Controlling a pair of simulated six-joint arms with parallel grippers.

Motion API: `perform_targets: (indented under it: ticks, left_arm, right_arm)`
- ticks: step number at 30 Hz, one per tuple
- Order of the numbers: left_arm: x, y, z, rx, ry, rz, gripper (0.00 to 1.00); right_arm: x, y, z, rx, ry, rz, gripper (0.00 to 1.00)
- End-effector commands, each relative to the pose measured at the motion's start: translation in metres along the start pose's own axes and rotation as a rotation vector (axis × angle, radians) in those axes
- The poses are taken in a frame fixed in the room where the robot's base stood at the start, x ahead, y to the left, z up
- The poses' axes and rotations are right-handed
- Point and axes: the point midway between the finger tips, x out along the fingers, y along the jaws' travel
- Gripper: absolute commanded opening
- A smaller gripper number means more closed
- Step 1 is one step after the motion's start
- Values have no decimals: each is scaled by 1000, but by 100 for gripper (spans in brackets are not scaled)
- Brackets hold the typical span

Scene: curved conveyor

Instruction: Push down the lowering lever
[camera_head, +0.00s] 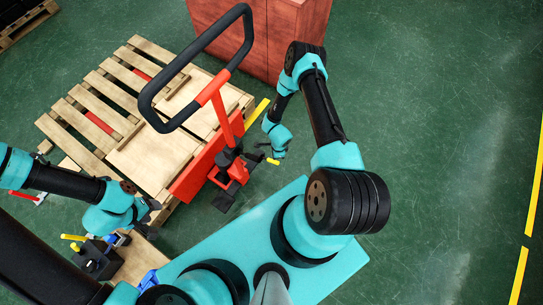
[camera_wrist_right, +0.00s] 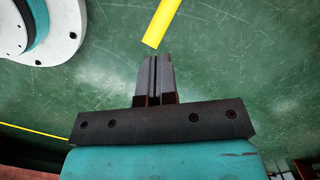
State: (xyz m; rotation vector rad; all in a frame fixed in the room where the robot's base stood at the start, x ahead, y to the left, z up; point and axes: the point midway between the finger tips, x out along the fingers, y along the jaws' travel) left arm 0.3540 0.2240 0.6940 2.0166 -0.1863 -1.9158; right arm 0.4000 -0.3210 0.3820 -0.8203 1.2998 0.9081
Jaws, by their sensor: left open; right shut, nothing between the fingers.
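The red pallet jack (camera_head: 200,165) stands at the wooden pallet, with a black loop handle (camera_head: 240,50) tilted up. A small yellow piece (camera_head: 273,161) shows close to my right gripper (camera_head: 263,147); I cannot tell whether it is the lowering lever. In the right wrist view, my right gripper (camera_wrist_right: 160,62) is shut and empty. The end of a yellow bar (camera_wrist_right: 162,24) lies just beyond its fingertips, with no clear contact. My left gripper (camera_head: 150,213) is open beside the pallet's near edge, partly hidden by its own wrist.
The wooden pallet (camera_head: 105,88) with boards fills the upper left. A red-brown cabinet (camera_head: 290,35) stands behind the jack. A black device with a yellow handle (camera_head: 73,238) is at lower left. The green floor at right is clear, with a yellow line (camera_head: 535,190).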

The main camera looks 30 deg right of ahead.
Motion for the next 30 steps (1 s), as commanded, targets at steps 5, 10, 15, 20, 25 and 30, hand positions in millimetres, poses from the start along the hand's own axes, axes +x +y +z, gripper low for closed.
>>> perform_targets:
  ticks: [5,10,15,20,25,30]
  left_arm:
    - [0,0,0,0,0,0,53]
    - [0,0,0,0,0,0,53]
    - [0,0,0,0,0,0,53]
    - [0,0,0,0,0,0,53]
    - [0,0,0,0,0,0,53]
    - [0,0,0,0,0,0,53]
  right_arm:
    - [2,-1,0,15,2,-2,0]
    - [2,-1,0,13,1,-1,0]
    - [6,-1,0,12,1,-1,0]
    - [17,-1,0,12,1,-1,0]
    - [35,0,-1,13,1,-1,0]
    - [54,0,-1,12,1,-2,0]
